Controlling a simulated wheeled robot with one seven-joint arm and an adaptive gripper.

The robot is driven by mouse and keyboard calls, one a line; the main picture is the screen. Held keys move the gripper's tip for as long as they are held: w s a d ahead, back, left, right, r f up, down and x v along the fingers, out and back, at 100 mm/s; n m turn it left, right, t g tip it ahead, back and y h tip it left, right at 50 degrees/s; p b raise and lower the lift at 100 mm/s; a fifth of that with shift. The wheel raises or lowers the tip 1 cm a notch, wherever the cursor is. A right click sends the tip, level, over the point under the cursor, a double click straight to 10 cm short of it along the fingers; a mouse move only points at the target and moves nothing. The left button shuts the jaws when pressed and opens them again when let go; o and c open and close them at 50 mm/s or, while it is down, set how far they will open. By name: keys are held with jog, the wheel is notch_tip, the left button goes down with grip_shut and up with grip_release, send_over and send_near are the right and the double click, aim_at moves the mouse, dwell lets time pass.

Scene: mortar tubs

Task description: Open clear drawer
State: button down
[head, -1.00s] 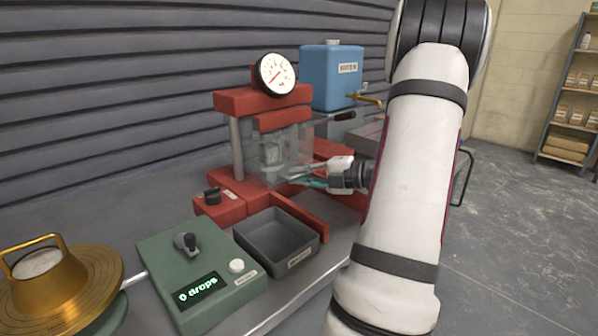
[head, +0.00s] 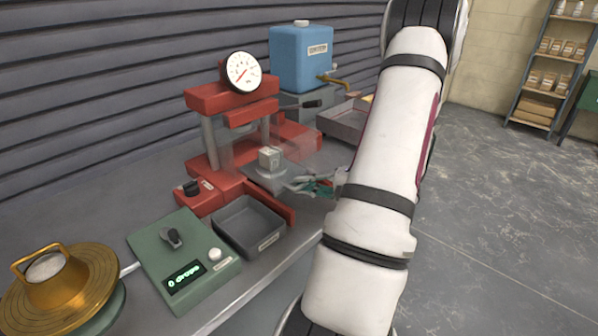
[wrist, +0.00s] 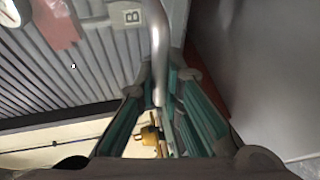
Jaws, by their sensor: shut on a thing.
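The clear drawer (head: 300,160) is a see-through box at the red press (head: 232,97). Its pane reaches out from the press front towards my arm. A grey cube (head: 270,158) shows at the press, behind or inside the clear walls; I cannot tell which. My gripper (head: 296,184) is low in front of the clear drawer. In the wrist view my gripper (wrist: 166,82) is shut on a shiny metal bar (wrist: 157,50), which looks like the drawer's handle. The point of contact is partly hidden by the fingers.
A grey tray (head: 248,226) and a green box (head: 182,262) with a drop counter stand in front of the press. A brass flow table (head: 66,285) is at left. A blue tank (head: 300,56) stands behind. Open floor (head: 500,210) lies right of the bench.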

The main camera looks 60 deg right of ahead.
jog(key=shift+s+a, duration=0.15)
jog(key=shift+s, duration=0.4)
jog(key=c, duration=2)
grip_release()
jog(key=shift+o, duration=0.2)
jog(key=v, duration=1.2)
